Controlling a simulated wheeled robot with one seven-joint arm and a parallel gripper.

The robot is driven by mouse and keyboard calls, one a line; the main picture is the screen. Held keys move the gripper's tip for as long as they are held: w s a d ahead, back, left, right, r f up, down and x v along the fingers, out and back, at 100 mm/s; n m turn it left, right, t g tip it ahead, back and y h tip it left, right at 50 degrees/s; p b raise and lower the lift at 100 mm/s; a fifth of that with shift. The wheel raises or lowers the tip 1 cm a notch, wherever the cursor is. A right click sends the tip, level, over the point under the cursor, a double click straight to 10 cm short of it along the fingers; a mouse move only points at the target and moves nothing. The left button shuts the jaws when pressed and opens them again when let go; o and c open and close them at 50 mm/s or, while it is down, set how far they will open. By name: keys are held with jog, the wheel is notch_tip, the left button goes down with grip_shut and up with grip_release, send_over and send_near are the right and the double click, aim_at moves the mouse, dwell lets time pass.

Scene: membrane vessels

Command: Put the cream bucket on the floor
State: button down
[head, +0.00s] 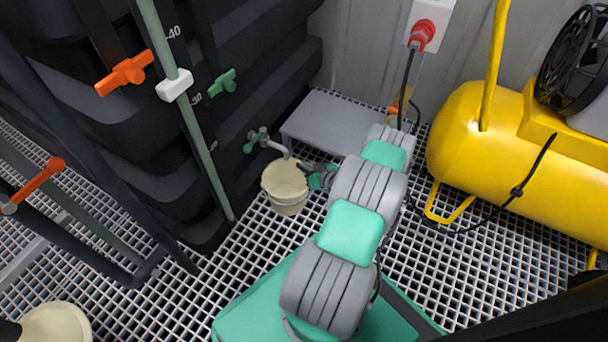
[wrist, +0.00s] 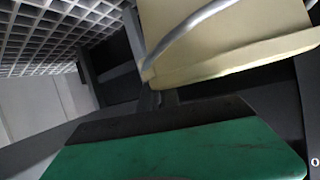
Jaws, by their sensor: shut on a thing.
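The cream bucket (head: 284,183) is in the middle of the head view, beneath the tap with the green handle (head: 256,139) on the black vessel. It looks upright, and its inside appears empty. My gripper (head: 318,177) is at the bucket's right side, shut on it; the fingertips are partly hidden by the bucket and my wrist. In the wrist view the bucket (wrist: 225,40) fills the upper right, with its grey handle across it, above a green and black part of my gripper. I cannot tell whether its base touches the floor grating (head: 265,232).
A grey step (head: 325,122) stands behind the bucket, by the wall. A yellow compressor (head: 520,150) is at the right. Black vessels (head: 100,130) with a green pipe stand at the left. Another cream container (head: 55,325) is at the lower left. Bare grating lies in front of the bucket.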

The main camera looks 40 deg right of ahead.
jog(key=f+b, duration=0.1)
jog(key=f, duration=0.1)
jog(key=f+b, duration=0.1)
jog(key=f, duration=0.1)
jog(key=shift+w+d+b, duration=0.3)
jog(key=shift+d, duration=0.05)
jog(key=c, duration=1.6)
grip_release()
jog(key=shift+f, duration=0.1)
jog(key=shift+o, duration=0.2)
